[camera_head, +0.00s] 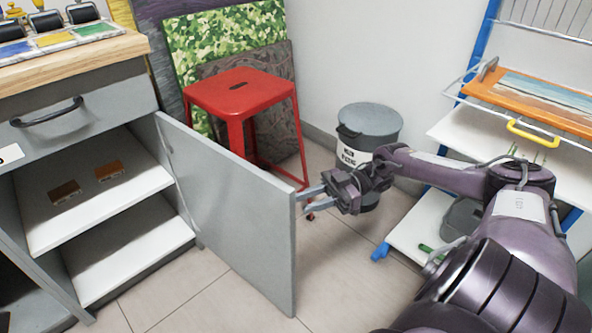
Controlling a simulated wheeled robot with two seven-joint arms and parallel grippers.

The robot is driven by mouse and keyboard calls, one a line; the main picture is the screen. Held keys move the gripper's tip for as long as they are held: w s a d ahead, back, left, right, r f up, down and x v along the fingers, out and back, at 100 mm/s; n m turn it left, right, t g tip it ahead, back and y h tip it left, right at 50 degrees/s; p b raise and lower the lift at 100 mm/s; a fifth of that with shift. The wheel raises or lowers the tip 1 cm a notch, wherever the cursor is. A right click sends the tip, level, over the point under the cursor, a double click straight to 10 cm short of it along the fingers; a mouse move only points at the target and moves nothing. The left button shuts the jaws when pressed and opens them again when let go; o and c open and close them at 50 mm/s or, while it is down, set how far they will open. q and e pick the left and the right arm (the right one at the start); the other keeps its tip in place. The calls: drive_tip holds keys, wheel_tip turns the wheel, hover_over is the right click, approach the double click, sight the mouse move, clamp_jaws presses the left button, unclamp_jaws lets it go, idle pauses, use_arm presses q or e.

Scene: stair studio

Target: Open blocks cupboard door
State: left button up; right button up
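The grey cupboard door (235,215) stands swung wide out from the cupboard (85,95), hinged on the cupboard's right side. Inside, two brown blocks (66,192) (110,171) sit on the upper white shelf (95,205). The lower shelf (130,258) looks empty. My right gripper (306,202) is at the door's free edge, on its right side, with its two fingers apart and nothing between them. I cannot tell whether a fingertip touches the door. My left gripper is out of view.
A red stool (240,95) stands behind the door. A grey bin (370,128) stands by the wall behind my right gripper. A blue-framed rack with white shelves (425,222) is at the right. Tiled floor (215,305) in front of the door is clear.

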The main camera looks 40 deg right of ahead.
drive_tip(key=v, duration=0.3)
drive_tip(key=shift+b, duration=0.35)
